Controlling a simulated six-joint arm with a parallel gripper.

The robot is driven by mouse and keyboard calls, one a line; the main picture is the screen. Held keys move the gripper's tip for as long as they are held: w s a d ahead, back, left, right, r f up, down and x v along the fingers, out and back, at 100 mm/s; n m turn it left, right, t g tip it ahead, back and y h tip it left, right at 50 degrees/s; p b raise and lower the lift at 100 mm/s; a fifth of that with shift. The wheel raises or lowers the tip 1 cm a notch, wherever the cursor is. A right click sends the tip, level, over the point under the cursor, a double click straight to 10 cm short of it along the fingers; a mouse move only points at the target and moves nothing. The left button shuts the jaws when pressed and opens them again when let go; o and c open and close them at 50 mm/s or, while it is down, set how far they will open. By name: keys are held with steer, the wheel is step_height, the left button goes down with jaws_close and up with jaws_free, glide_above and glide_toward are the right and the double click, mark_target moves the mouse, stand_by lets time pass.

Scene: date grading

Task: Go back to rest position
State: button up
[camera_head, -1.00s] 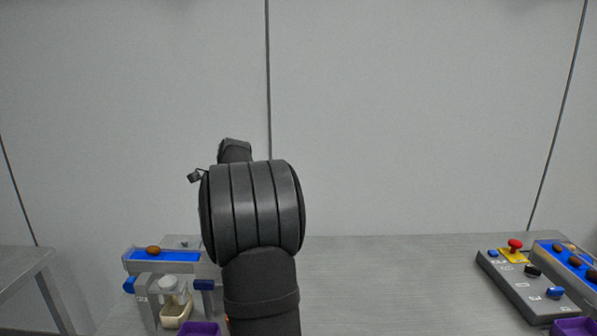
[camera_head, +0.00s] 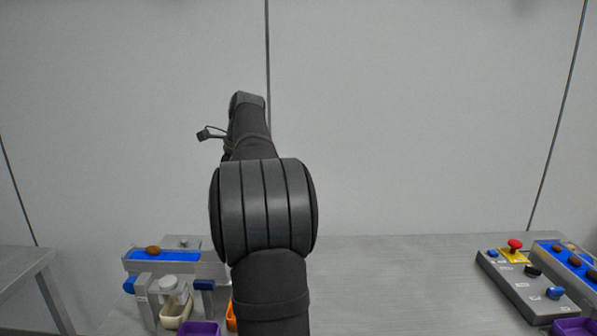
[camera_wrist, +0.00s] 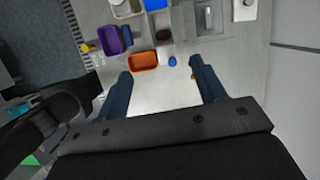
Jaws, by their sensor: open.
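My gripper (camera_wrist: 162,92) shows in the wrist view with its two dark blue fingers spread wide and nothing between them. It is up above the table, pointing down at it. In the head view my dark arm rises in the middle of the picture and hides the gripper itself. In the wrist view an orange bin (camera_wrist: 144,62) lies beyond the fingertips, apart from them. A purple bin (camera_wrist: 111,40) stands to its left.
The grey table (camera_head: 400,290) is clear right of my arm. A blue-topped station (camera_head: 165,255) with a brown date stands at left, a cream bin (camera_head: 174,312) before it. A control box (camera_head: 525,285) with a red button (camera_head: 514,245) stands at right, beside another blue belt (camera_head: 572,262).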

steer(key=v, duration=0.6)
steer(key=x, duration=1.8)
step_height(320, 180, up, 6)
steer(key=w+d+f, duration=0.2)
steer(key=d+f, duration=0.6)
steer(key=d, duration=0.1)
steer(key=w+d+f, duration=0.3)
steer(key=d+f, duration=0.5)
steer(key=w+a+f, duration=0.1)
steer(key=a+f, duration=0.1)
steer(key=a, duration=0.1)
steer(key=w+a+f, duration=0.1)
steer(key=a+f, duration=0.1)
steer(key=a, duration=0.1)
steer(key=w+a+f, duration=0.1)
steer(key=a+f, duration=0.2)
steer(key=a, duration=0.1)
steer(key=shift+w+a, duration=0.1)
steer(key=shift+w, duration=0.05)
steer(key=shift+w+a+f, duration=0.1)
steer(key=shift+a+f, duration=0.2)
steer(key=shift+f, duration=0.25)
